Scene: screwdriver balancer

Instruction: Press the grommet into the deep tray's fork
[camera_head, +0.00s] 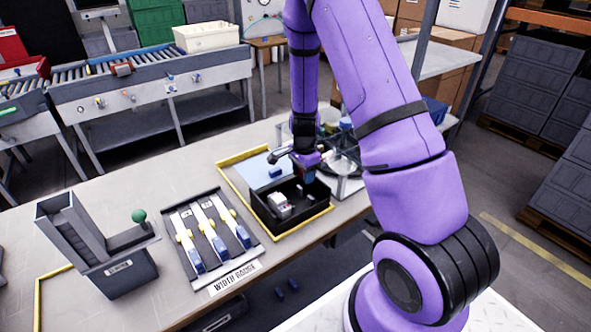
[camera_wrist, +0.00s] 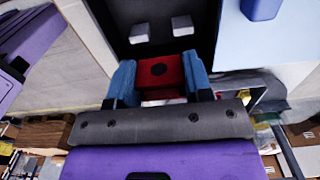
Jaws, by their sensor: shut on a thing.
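The dark deep tray (camera_head: 262,214) stands on the bench inside a yellow outline. A pale block (camera_head: 280,206) sits in it. In the wrist view two light grey blocks (camera_wrist: 139,33) (camera_wrist: 182,25), perhaps the fork's prongs, stand side by side against the dark tray floor. My gripper (camera_wrist: 158,72) has blue fingers shut on a red block with a dark round hole (camera_wrist: 160,70), which I take for the grommet. In the head view my gripper (camera_head: 306,172) is over the tray's back right part. The grommet appears apart from the grey blocks; its exact height is unclear.
A light blue panel (camera_head: 258,171) with a dark blue block lies behind the tray. A rack of sliding gauges (camera_head: 207,232) and a dark stand with a green knob (camera_head: 139,215) are to the left.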

